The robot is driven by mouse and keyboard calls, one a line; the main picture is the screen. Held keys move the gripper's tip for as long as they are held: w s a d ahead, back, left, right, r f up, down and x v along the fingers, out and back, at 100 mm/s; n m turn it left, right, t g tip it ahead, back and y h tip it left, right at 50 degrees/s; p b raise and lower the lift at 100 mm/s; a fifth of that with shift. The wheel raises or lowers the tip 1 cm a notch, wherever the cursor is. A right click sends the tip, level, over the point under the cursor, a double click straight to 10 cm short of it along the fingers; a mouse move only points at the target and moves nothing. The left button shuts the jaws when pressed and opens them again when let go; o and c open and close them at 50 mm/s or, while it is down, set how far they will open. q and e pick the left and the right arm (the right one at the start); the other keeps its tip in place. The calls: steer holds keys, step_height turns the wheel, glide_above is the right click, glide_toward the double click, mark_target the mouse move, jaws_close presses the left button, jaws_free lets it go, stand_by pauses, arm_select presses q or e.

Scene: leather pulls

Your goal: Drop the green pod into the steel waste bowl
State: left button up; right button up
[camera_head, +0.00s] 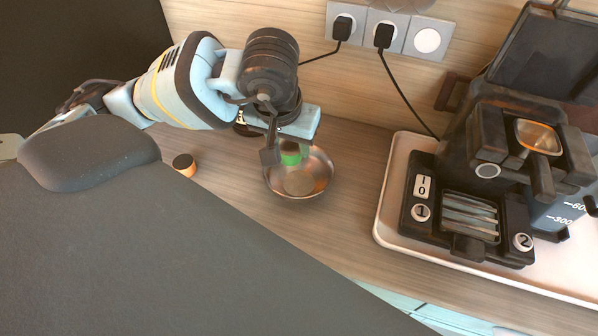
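The steel waste bowl (298,185) sits on the wooden counter, near the middle of the head view. My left gripper (288,152) points down over the bowl's back part. The green pod (291,158) shows at its fingers, above the bowl's far inner side. The gripper appears shut on it, though a dark finger and the gripper body hide part of the pod and the far finger. The front of the bowl's inside looks empty. My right gripper is not in view.
A small orange pod with a dark top (184,164) stands on the counter left of the bowl. A coffee machine (480,180) stands on a white tray (385,215) at the right. Sockets with two plugs and black cables (397,90) are on the back wall.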

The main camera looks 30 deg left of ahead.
arm_select(q)
steer(key=o, duration=0.4)
steer(key=shift+o, duration=0.2)
steer(key=v, duration=0.8)
steer(key=shift+f, duration=0.1)
stand_by(0.3)
